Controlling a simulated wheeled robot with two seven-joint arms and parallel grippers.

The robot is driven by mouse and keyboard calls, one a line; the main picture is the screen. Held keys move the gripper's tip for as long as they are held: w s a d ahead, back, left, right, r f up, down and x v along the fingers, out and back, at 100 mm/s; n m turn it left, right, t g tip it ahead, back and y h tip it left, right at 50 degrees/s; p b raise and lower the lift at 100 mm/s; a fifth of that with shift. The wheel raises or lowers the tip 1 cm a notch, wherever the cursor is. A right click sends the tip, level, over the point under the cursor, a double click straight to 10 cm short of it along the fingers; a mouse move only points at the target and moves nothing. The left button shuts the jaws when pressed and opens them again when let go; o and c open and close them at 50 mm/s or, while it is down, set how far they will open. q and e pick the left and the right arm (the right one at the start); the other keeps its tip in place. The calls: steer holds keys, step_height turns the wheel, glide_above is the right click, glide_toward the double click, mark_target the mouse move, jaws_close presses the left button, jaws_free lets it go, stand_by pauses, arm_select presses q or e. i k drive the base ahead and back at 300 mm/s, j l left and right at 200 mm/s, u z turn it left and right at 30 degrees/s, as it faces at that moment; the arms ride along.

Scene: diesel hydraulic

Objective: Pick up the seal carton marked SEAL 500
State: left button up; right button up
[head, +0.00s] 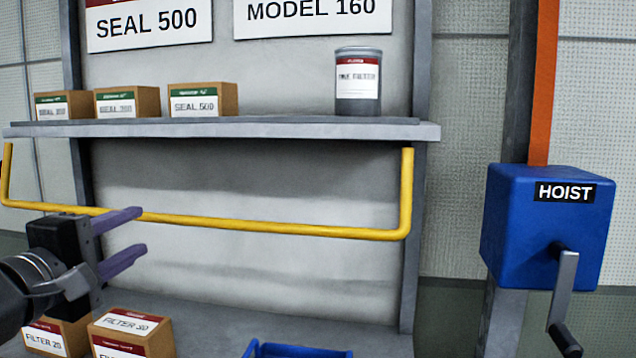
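The carton marked SEAL 500 (202,99) is a small brown box with a white and green label. It stands on the upper shelf (300,128), the rightmost of three similar cartons. My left gripper (140,233) is at the lower left, below the shelf and near the yellow bar. Its two purple fingers are apart with nothing between them. My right gripper is not in view.
A yellow bar (270,224) runs across below the upper shelf. Two seal cartons (127,103) (62,105) stand left of SEAL 500, and a grey filter can (358,82) to its right. Filter cartons (132,332) and a blue bin (298,350) are below. A blue hoist box (520,235) stands right.

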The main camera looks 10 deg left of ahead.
mark_target(209, 98)
steer(key=k, duration=1)
